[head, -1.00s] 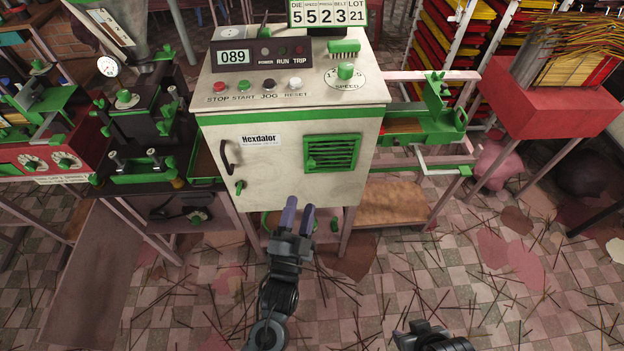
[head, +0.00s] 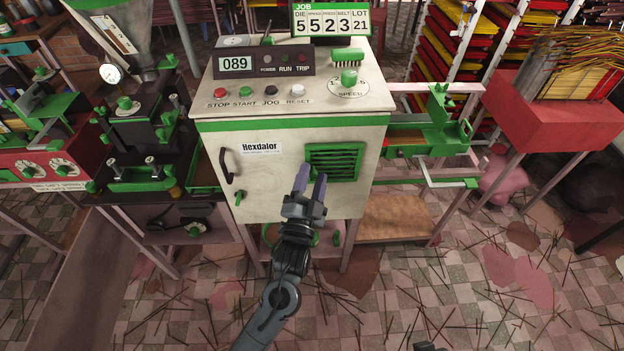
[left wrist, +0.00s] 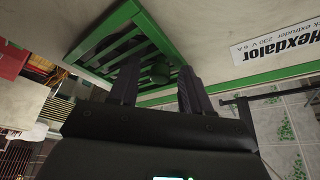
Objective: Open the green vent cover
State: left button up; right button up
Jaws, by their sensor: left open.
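The green vent cover (head: 336,160) is a slatted green panel in a green frame on the front of the white cabinet (head: 270,200). It looks shut, lying flat with the front. My left gripper (head: 311,172) is open, its two dark fingers pointing up at the vent's lower left part and overlapping it in the head view. Only a dark sliver of my right arm shows at the bottom edge of the head view.
A dark handle (head: 226,165) and a green latch (head: 239,197) are on the cabinet's left side. Buttons and a speed knob (head: 349,78) sit on top. A green-railed stand (head: 440,135) is to the right. The tiled floor in front is strewn with sticks.

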pick_arm(q)
grip_shut()
dwell(0.3)
jog(key=shift+s+d+r+p, duration=0.1)
jog(key=shift+p, duration=0.2)
jog(key=shift+s+d+r, duration=0.1)
jog(key=shift+s+d, duration=0.05)
